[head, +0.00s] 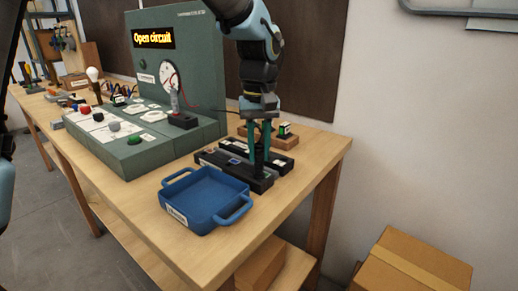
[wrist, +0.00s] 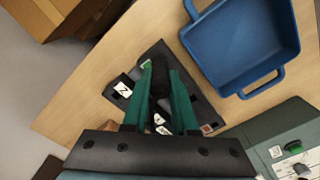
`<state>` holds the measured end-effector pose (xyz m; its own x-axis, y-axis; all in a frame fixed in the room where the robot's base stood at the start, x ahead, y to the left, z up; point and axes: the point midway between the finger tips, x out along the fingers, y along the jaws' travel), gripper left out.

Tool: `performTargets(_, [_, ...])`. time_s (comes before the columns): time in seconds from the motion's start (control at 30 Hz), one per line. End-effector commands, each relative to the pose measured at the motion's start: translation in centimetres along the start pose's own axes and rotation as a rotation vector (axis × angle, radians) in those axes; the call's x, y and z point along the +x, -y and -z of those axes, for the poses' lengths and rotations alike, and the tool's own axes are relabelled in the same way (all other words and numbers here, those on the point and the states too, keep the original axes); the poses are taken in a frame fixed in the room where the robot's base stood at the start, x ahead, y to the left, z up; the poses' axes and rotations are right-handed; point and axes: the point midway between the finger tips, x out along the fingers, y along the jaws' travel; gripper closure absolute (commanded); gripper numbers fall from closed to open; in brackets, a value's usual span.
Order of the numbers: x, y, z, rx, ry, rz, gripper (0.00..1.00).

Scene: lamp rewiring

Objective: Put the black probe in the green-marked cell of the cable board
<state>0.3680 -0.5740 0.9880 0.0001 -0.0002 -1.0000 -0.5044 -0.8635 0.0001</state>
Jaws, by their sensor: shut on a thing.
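My gripper (head: 259,160) points down over the right end of the black cable board (head: 228,171). In the wrist view its two teal fingers (wrist: 160,78) are shut on the black probe (wrist: 160,72), a dark rod between them. A green mark (wrist: 147,65) on the board shows right beside the probe's far end. The fingers and probe cover part of that end, so I cannot tell whether the probe sits in the cell or just above it. A red mark (wrist: 207,128) is at the board's other end.
A blue tray (head: 181,206) with handles stands in front of the board. A green test bench (head: 130,155) with a display reading "Open circuit" is to the left. Small wooden blocks (head: 285,141) are behind the gripper. The table's right edge is close by.

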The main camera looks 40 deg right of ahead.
Motion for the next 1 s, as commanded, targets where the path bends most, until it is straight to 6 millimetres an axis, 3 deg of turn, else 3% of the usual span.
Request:
performTargets(0.37, [0.47, 0.0, 0.0, 0.0, 0.0, 0.0, 1.0])
performTargets(0.4, [0.46, 0.0, 0.0, 0.0, 0.0, 0.0, 0.72])
performTargets(0.7, [0.43, 0.0, 0.0, 0.0, 0.0, 0.0, 0.39])
performTargets(1.0, [0.15, -0.01, 0.02, 0.0, -0.001, 0.0, 0.39])
